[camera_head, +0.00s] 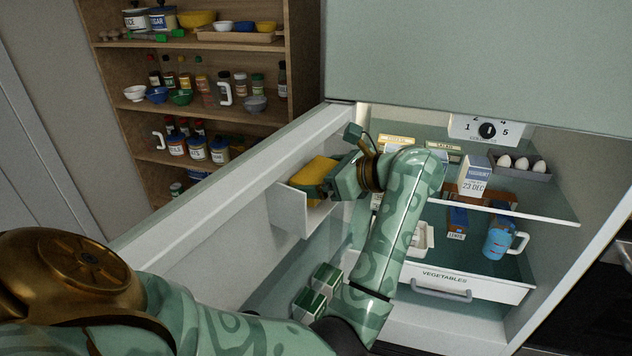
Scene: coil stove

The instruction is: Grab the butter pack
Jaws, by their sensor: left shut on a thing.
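A yellow pack (313,180), which looks like the butter pack, is tilted at the white door bin (287,210) on the open fridge door. No lettering on it can be read. My left gripper (335,180) is shut on the pack's right side. The pack's lower part is close to the bin's rim; I cannot tell whether it touches. My left forearm crosses in front of the fridge interior and hides part of its shelves. My right gripper is not seen.
The upper glass shelf holds a yoghurt carton (474,176) and an egg tray (520,168). Below are a blue jug (498,238) and a vegetable drawer (470,287). The fridge door (215,205) stands open on the left. A wooden rack (120,100) of jars and bowls stands behind it.

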